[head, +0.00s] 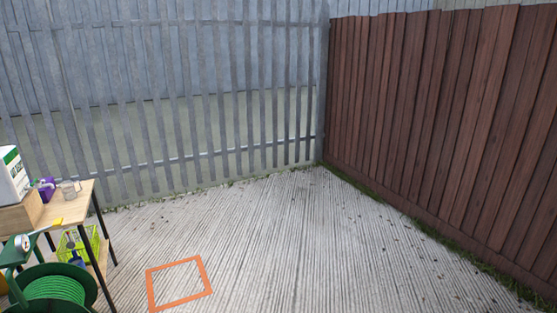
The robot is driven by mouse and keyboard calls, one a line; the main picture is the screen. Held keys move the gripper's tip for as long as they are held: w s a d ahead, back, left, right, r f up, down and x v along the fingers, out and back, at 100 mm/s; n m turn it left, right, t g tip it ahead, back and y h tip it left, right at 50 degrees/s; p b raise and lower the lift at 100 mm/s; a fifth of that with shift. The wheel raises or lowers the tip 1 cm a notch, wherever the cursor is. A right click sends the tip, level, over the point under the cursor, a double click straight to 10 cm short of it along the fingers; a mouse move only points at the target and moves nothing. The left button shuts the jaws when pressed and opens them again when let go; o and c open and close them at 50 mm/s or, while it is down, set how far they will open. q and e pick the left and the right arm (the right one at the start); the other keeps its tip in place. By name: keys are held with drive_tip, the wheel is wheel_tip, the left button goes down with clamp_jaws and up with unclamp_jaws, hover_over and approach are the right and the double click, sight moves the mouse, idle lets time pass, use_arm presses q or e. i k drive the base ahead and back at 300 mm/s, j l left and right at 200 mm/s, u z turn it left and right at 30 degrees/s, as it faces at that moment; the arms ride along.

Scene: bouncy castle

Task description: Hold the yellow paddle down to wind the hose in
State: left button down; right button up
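A green hose reel (88,291) with green hose (52,288) wound on it stands at the bottom left, partly cut off by the picture edge. A small yellow paddle (57,223) sticks out to the right above the reel, near its green frame (14,255). A small round whitish part (22,243) sits at the top of that frame. Whether the paddle is up or pressed down is too small to tell. Neither of my grippers is in view.
A wooden table (72,199) with dark legs stands behind the reel, holding a white-and-green box, a purple item and a clear cup. A lime crate (80,240) sits below. An orange square outline (205,276) marks open concrete. Metal and brown wooden fences (430,120) close the back and right.

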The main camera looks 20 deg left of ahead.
sight(57, 222)
drive_tip(key=i+j+u, duration=0.25)
drive_tip(key=i+j, duration=0.25)
drive_tip(key=i+j+u, duration=0.2)
drive_tip(key=i+j, duration=0.2)
drive_tip(key=i, duration=0.2)
drive_tip(key=i+j+u, duration=0.1)
drive_tip(key=j+u, duration=0.15)
drive_tip(key=j, duration=0.2)
drive_tip(key=i+j+u, duration=0.15)
drive_tip(key=j+u, duration=0.15)
drive_tip(key=j, duration=0.1)
